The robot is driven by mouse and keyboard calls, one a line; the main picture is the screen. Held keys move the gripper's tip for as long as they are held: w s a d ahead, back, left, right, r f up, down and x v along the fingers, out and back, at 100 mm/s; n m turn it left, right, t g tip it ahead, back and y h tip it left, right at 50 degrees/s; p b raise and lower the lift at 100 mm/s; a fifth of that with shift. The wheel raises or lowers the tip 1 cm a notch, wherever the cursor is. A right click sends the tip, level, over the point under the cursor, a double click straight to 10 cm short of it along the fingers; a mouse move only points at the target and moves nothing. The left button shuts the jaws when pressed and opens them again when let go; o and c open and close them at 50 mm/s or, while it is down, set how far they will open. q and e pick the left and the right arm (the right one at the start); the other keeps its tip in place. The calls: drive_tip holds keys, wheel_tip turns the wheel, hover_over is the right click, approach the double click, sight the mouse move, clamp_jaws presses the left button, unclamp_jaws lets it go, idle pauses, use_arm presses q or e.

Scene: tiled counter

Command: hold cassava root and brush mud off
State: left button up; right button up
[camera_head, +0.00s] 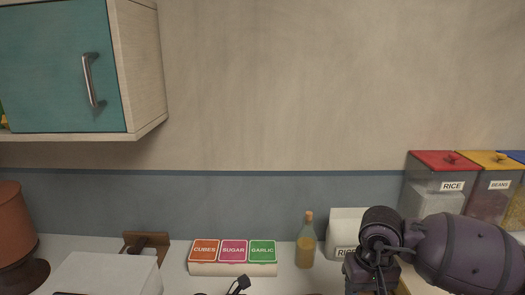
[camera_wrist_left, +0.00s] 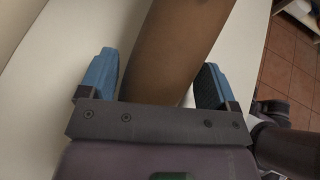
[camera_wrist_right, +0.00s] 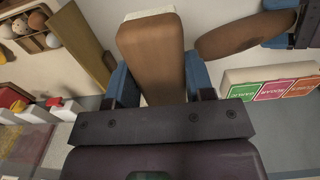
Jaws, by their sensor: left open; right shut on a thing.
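The brown cassava root (camera_wrist_left: 175,50) lies between the blue fingers of my left gripper (camera_wrist_left: 155,82). The fingers are open, with a gap on the left side. The root also shows at the upper right of the right wrist view (camera_wrist_right: 235,36), with a blue finger of the left gripper near its right end. My right gripper (camera_wrist_right: 160,82) is shut on the brush (camera_wrist_right: 150,48), a brown wooden block with a pale far end. The brush is left of the root in that view, apart from it. The head view shows neither the root nor the brush clearly.
A rack with cubes, sugar and garlic labels (camera_head: 233,268) stands on the counter, beside an oil bottle (camera_head: 306,245). Canisters, one marked rice (camera_head: 440,175), stand at the right. A teal cabinet (camera_head: 55,70) hangs upper left. A basket of eggs (camera_wrist_right: 35,35) shows in the right wrist view.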

use_arm(q)
drive_tip(key=shift+w+d+f, duration=0.15)
drive_tip(key=shift+d+f, duration=0.15)
drive_tip(key=shift+d, duration=0.1)
drive_tip(key=shift+a+r, duration=0.1)
drive_tip(key=c, duration=0.4)
drive_tip(key=shift+w+r, duration=0.1)
drive_tip(key=shift+c, duration=0.2)
